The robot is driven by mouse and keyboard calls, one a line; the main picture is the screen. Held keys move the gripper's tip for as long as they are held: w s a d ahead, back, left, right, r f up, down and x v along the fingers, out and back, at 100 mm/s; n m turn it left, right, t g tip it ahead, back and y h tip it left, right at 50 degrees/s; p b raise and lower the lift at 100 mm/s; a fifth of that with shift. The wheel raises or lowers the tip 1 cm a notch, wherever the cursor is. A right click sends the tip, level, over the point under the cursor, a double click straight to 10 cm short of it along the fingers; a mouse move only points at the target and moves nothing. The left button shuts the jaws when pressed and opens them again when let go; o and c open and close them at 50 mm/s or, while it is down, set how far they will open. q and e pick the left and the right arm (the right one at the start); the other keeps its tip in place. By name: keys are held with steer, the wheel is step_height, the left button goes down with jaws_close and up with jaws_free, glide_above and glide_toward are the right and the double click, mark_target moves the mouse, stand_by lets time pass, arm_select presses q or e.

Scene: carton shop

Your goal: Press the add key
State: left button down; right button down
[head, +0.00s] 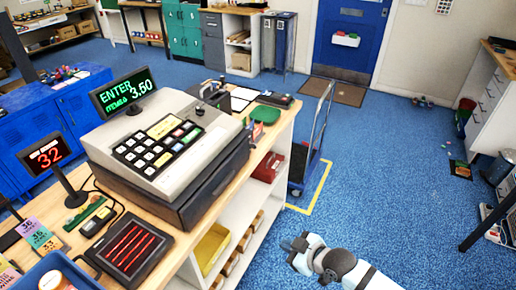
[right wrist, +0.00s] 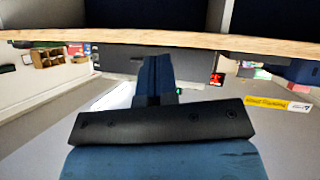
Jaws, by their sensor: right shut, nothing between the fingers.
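The grey cash register (head: 203,113) stands on the wooden counter, its sloped keypad (head: 155,150) full of white keys and some coloured ones. The key labels are too small to read, so I cannot tell which is the add key. Its display (head: 122,91) shows ENTER 3.50 in green. My right gripper (head: 290,243) is right of the counter, over the blue floor, apart from the register. In the right wrist view its fingers (right wrist: 156,72) are shut together and empty, with the wooden edge of a surface above them. My left gripper is not in view.
A red number display (head: 44,154) showing 32, a black tray with red strips (head: 130,246) and a blue bin (head: 55,270) stand on the counter. The counter's open shelves (head: 240,215) face my right arm.

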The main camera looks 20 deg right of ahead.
steer(key=s+a+f+m+h, duration=0.1)
steer(key=s+a+f+m, duration=0.1)
steer(key=s, duration=0.3)
steer(key=s+a+f+m+h, duration=0.1)
steer(key=s+a+f+m, duration=0.1)
steer(key=s, duration=0.4)
steer(key=shift+s+f+m+p, duration=0.3)
steer(key=shift+f+m+p, duration=0.1)
steer(key=shift+f+m, duration=0.1)
steer(key=shift+w, duration=0.1)
